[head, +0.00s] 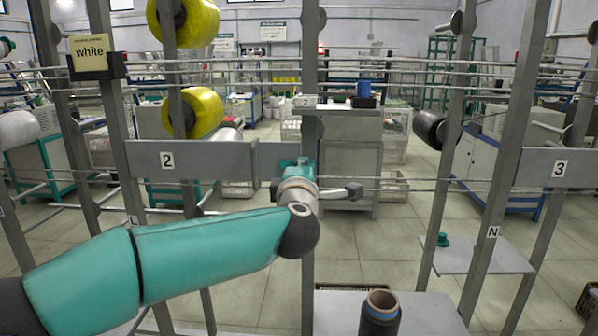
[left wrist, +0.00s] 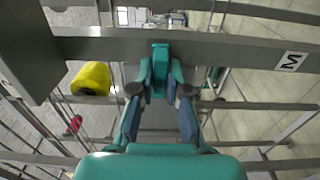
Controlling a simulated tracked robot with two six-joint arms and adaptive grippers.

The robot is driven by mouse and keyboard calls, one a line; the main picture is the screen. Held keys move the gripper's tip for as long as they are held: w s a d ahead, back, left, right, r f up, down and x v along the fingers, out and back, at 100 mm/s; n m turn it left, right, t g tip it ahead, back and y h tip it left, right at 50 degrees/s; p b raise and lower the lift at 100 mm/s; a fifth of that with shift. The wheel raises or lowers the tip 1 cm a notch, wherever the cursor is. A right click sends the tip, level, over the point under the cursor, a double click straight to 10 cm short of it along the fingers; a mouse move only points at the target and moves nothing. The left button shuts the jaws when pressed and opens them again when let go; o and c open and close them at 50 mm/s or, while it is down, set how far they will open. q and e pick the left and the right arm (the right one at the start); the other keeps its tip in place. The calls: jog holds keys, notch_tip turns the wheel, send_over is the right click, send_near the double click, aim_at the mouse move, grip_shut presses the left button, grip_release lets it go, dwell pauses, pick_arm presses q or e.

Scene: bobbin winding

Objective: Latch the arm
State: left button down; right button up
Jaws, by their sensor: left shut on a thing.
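My left gripper (head: 297,174) reaches the middle grey post in the head view, at the right end of the grey bar (head: 205,160) marked 2. In the left wrist view my left gripper (left wrist: 160,88) has its fingers on both sides of a small teal catch (left wrist: 160,60), shut on it. The catch sits against a grey crossbar (left wrist: 225,50) marked M. In the head view my wrist mostly hides the catch, and I cannot tell whether it is engaged. My right gripper is in neither view.
Yellow bobbins (head: 195,112) hang at the left, and a black bobbin (head: 436,129) at the right. A dark cone (head: 380,312) stands on a low grey shelf (head: 335,312). Another shelf (head: 475,258) holds a small teal piece (head: 442,240). Thin rods cross between the posts.

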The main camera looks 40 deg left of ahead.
pick_arm(q)
jog(key=shift+a+f, duration=0.1)
jog(key=shift+f, duration=0.25)
jog(key=c, duration=1.2)
grip_release()
jog(key=shift+s+r, duration=0.1)
jog(key=shift+s, duration=0.05)
jog(key=shift+o, duration=0.2)
jog(key=shift+r, duration=0.1)
jog(key=v, duration=1.2)
